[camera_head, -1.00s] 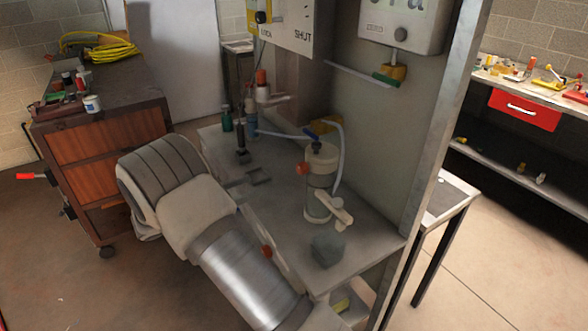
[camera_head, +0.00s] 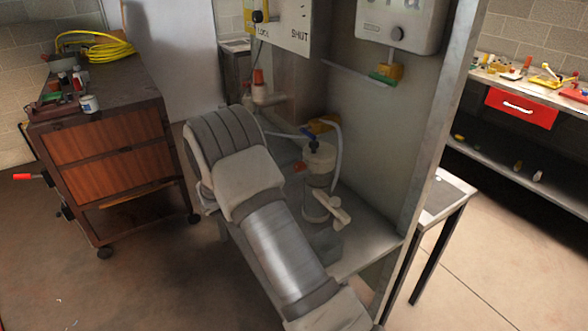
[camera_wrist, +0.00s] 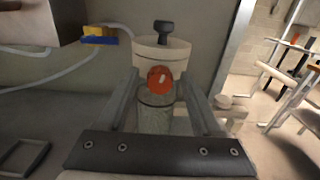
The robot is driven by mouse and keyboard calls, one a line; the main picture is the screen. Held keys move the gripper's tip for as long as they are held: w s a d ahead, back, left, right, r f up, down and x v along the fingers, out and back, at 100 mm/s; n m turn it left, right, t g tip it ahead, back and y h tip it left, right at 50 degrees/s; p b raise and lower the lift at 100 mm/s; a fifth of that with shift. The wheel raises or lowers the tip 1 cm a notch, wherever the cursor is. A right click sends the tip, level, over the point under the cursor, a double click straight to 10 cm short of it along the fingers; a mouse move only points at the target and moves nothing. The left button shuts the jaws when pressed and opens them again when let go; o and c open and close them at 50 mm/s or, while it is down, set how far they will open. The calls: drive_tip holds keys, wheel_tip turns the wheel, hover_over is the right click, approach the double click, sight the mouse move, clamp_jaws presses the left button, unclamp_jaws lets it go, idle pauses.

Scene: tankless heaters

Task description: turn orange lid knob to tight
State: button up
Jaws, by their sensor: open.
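The round orange knob (camera_wrist: 160,80) is on the front of a pale-lidded, clear canister (camera_wrist: 156,116) in the wrist view. A dark knob tops the lid. The canister (camera_head: 320,165) stands on the bench in the head view, with the orange knob (camera_head: 299,168) on its left side. My gripper (camera_wrist: 160,88) is open, its two fingers to the left and right of the knob in the wrist view. I see no clear contact, and the depth gap is hard to tell.
A white hose (camera_head: 338,150) runs behind the canister, and a white tap-like handle (camera_head: 328,208) is at its base. A blue and yellow valve (camera_wrist: 100,36) is at the left. The bench's upright post (camera_head: 430,130) stands to the right.

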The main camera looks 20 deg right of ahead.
clamp_jaws()
